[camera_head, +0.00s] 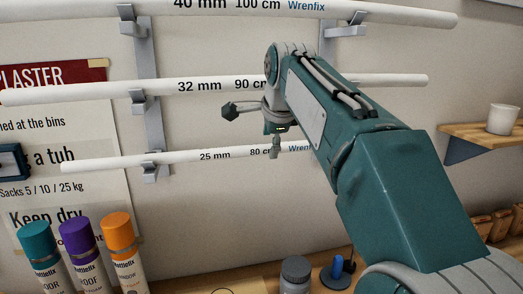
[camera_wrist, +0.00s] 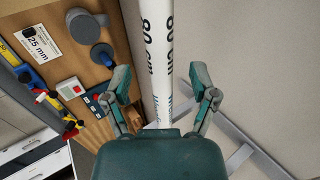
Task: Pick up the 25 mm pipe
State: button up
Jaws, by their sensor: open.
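The 25 mm pipe (camera_head: 125,160) is the lowest of three white pipes on the wall. It lies nearly level on its bracket and reads "25 mm" and "80 cm". My gripper (camera_head: 275,148) is at the pipe, just right of the "80 cm" print, and hides a short part of it. In the wrist view the pipe (camera_wrist: 160,60) runs between the two spread fingers of my gripper (camera_wrist: 159,78). Gaps show on both sides, so the fingers do not hold it.
The 32 mm pipe (camera_head: 130,90) runs close above, behind my arm, and the 40 mm pipe (camera_head: 400,14) is higher. Grey brackets (camera_head: 145,45) carry them. Spray cans (camera_head: 122,250) and a grey jar (camera_head: 295,272) stand below. A shelf with a white cup (camera_head: 502,119) is at right.

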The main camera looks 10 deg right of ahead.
jog(key=shift+w+f, duration=0.35)
jog(key=shift+f, duration=0.15)
jog(key=shift+w+a+f, duration=0.1)
jog(key=shift+a+f, duration=0.05)
jog(key=shift+a, duration=0.8)
jog(key=shift+c, duration=0.9)
jog(key=c, duration=0.6)
jog(key=shift+d, duration=0.3)
grip_shut()
jog(key=shift+d, duration=0.3)
jog(key=shift+a, duration=0.15)
